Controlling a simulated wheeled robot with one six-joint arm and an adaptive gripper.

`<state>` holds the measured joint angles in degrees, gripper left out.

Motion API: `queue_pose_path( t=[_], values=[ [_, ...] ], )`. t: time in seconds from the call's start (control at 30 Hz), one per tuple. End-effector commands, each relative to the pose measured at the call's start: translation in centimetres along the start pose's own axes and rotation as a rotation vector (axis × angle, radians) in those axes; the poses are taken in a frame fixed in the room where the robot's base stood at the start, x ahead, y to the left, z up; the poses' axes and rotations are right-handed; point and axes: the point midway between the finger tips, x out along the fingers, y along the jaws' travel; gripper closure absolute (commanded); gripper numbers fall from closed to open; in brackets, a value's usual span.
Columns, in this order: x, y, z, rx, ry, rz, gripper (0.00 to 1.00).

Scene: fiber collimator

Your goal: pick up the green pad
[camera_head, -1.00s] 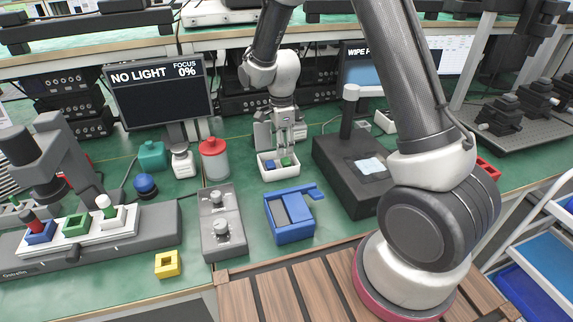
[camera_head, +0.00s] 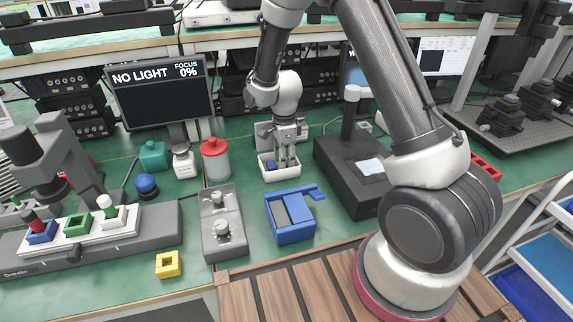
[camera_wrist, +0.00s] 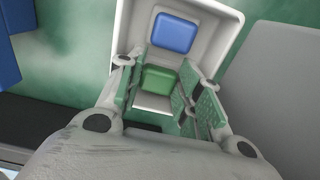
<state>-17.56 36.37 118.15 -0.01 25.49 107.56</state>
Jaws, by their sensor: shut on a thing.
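A small white tray (camera_head: 268,178) holds a blue pad (camera_head: 270,166). In the wrist view the blue pad (camera_wrist: 174,33) lies toward the far end of the white tray (camera_wrist: 222,14). The green pad (camera_wrist: 157,79) sits between my gripper's fingers (camera_wrist: 158,75), on the near side of the blue pad. My gripper (camera_head: 282,162) points down into the tray's right part and is shut on the green pad. In the head view the fingers hide the green pad. I cannot tell whether it still touches the tray floor.
A blue holder (camera_head: 292,215) stands in front of the tray and a black instrument (camera_head: 345,180) to its right. A red-capped jar (camera_head: 215,160) is to the left, and a grey box with knobs (camera_head: 221,225) is at front left. Green bench shows between them.

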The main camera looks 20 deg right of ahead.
Motion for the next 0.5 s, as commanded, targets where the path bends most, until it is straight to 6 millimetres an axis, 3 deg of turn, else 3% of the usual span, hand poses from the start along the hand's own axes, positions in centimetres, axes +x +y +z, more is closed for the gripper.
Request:
queue_pose_path(
  t=[0.17,0.5],
  values=[
    [-0.5,-0.1,0.0,0.000,0.000,-0.001,0.81],
    [-7.1,-0.1,0.0,0.000,-0.002,-0.005,0.81]
  ],
)
